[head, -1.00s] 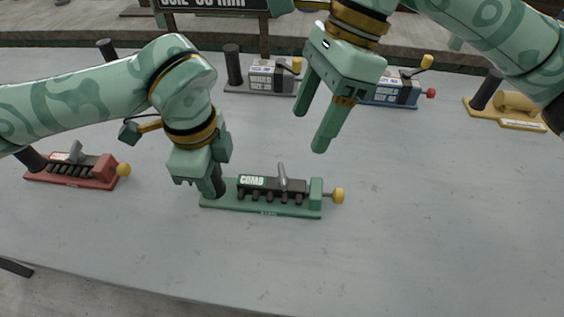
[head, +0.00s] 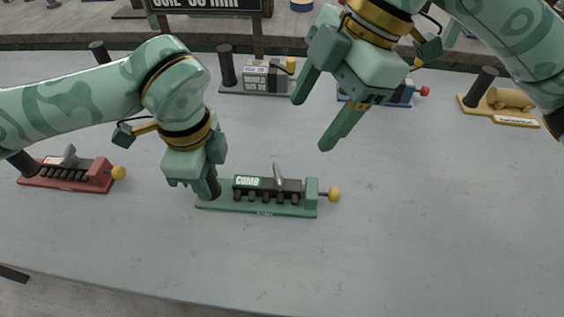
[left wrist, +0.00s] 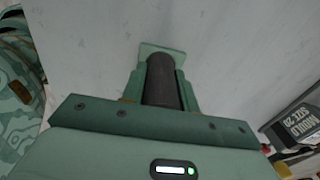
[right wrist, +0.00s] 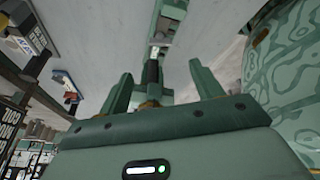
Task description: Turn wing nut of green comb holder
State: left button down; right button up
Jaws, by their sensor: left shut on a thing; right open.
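The green comb holder (head: 255,210) lies flat at the middle of the table in the head view. It carries a COMB label, a dark toothed row (head: 270,190), an upright grey lever-like piece (head: 278,176) and a yellow knob (head: 333,194) at its right end. I cannot tell which piece is the wing nut. My left gripper (head: 207,188) is shut on the dark post (left wrist: 163,82) at the holder's left end. My right gripper (head: 312,123) is open and empty, above and behind the holder. In the right wrist view the holder (right wrist: 160,32) shows between its spread fingers, apart from them.
A red holder (head: 65,180) stands at left. A grey holder (head: 262,78), a blue one (head: 398,98) and a yellow one (head: 505,106) stand at the back. A dark sign (head: 205,4) rises behind. The table right of the green holder is clear.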

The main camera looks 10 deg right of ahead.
aim_at(278, 172)
jog(key=a+f+m, duration=0.1)
jog(key=f, duration=0.2)
jog(key=a+f+m, duration=0.1)
jog(key=a+f, duration=0.1)
jog(key=f, duration=0.2)
jog(key=a+f, duration=0.1)
jog(key=f, duration=0.3)
jog(key=shift+s+a+m, duration=0.2)
jog(key=shift+a+m, duration=0.1)
jog(key=shift+m, duration=0.1)
jog(key=c, duration=1)
